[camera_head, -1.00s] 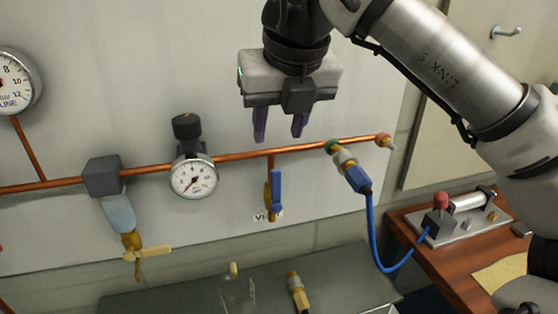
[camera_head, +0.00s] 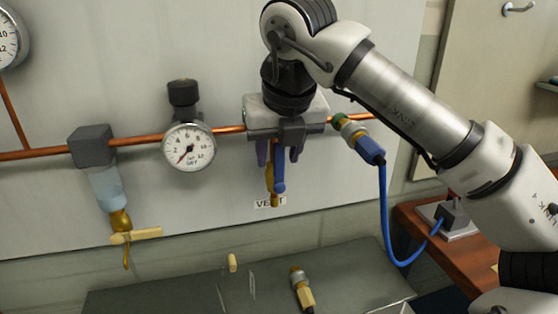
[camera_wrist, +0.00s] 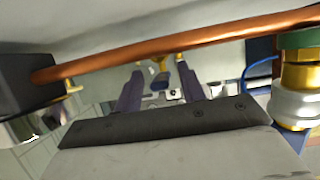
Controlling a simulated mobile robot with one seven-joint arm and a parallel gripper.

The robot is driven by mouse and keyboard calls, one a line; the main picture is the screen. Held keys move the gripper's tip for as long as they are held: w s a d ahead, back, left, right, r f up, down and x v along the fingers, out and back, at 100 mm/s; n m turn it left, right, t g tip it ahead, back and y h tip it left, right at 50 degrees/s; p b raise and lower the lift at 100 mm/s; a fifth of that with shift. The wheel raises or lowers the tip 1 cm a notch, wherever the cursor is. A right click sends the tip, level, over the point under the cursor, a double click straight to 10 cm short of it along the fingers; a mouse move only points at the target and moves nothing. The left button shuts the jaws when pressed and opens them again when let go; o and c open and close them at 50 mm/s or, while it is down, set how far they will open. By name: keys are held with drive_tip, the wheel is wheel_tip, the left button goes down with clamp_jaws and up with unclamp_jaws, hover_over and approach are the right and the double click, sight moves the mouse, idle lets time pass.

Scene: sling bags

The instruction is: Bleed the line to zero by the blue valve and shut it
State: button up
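The blue valve lever (camera_head: 280,180) hangs down in front of a brass valve on a short drop from the copper pipe, above a VENT label (camera_head: 270,202). My gripper (camera_head: 279,160) is open, with one finger on each side of the valve's upper part; contact cannot be told. In the wrist view, the two dark fingers (camera_wrist: 159,90) stand apart with brass and blue valve parts between and beyond them. The small gauge (camera_head: 189,147) on the pipe has its needle pointing lower left, seemingly near the low end.
The copper pipe (camera_head: 150,142) runs close behind my gripper. A brass-and-blue coupling (camera_head: 358,138) with a blue hose (camera_head: 384,205) is just right. A filter bowl (camera_head: 108,188) with a yellow-handled drain is left. A grey bench top (camera_head: 180,292) with a loose brass fitting (camera_head: 302,289) lies below.

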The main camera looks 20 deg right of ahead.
clamp_jaws()
idle(0.3)
drive_tip(key=shift+f, duration=0.1)
drive_tip(key=d+y, duration=0.2)
drive_tip(key=shift+f+m+y+b, duration=0.1)
drive_tip(key=shift+m+y+b, duration=0.2)
drive_tip(key=shift+y+b, duration=0.1)
unclamp_jaws()
